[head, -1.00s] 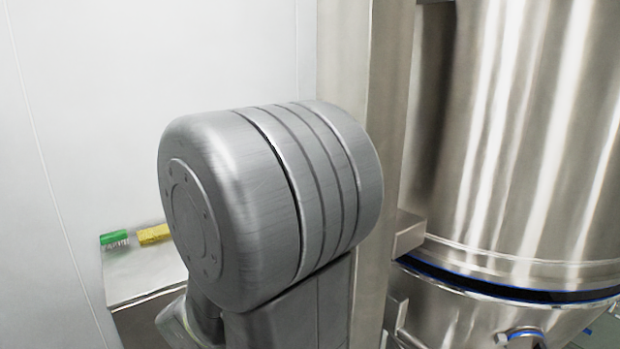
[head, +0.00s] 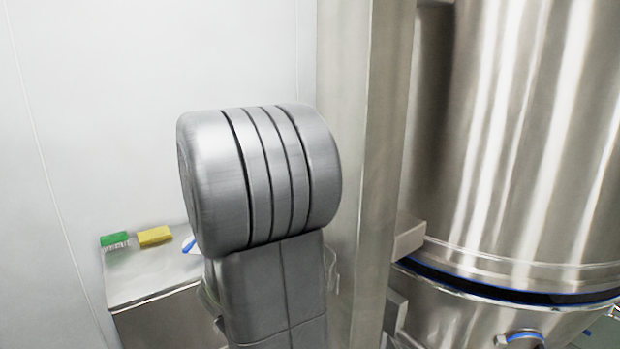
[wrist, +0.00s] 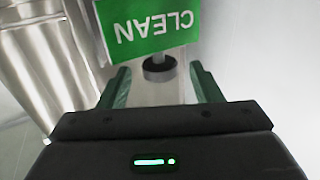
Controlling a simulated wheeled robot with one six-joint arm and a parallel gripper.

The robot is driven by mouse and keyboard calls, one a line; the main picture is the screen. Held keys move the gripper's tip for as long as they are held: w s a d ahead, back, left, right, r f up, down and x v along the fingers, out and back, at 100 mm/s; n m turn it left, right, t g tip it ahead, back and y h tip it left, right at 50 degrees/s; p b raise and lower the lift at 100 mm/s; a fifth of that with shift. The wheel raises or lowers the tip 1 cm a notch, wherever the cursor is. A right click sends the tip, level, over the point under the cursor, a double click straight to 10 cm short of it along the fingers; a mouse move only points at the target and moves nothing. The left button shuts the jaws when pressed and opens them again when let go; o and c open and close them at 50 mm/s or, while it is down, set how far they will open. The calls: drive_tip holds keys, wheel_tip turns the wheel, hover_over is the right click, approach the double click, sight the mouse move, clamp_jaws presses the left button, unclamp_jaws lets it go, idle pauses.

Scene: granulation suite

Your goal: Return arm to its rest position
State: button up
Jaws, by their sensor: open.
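My gripper (wrist: 160,88) shows in the wrist view with its two green-lined fingers spread apart. Nothing is held between them. Beyond the fingers is a green sign (wrist: 150,28) reading CLEAN, upside down in the picture, with a dark round piece (wrist: 159,69) just below it. I cannot tell how far the sign is from the fingertips. In the head view my own arm link fills the middle of the picture, and the gripper is hidden there.
A steel cabinet top (head: 150,277) at left holds a green brush (head: 114,239), a yellow block (head: 154,236) and a partly hidden blue item (head: 189,245). A steel post (head: 352,160) and a large steel vessel (head: 530,130) stand to the right. White wall is behind.

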drive_tip(key=x, duration=0.3)
drive_tip(key=shift+w+d+r+h+p, duration=0.1)
drive_tip(key=shift+w+d+h+p, duration=0.05)
drive_tip(key=shift+w+h+p, duration=0.3)
drive_tip(key=m+g+h+p, duration=0.1)
drive_tip(key=m+g+h, duration=0.3)
drive_tip(key=shift+s+h+p, duration=0.15)
drive_tip(key=shift+h+p, duration=0.15)
drive_tip(key=shift+h, duration=0.05)
drive_tip(key=w+a+b+v, duration=0.1)
drive_tip(key=b+v, duration=0.1)
drive_tip(key=v, duration=1.1)
drive_tip(key=shift+w+a, duration=0.3)
drive_tip(key=shift+a, duration=0.05)
drive_tip(key=shift+r, duration=0.1)
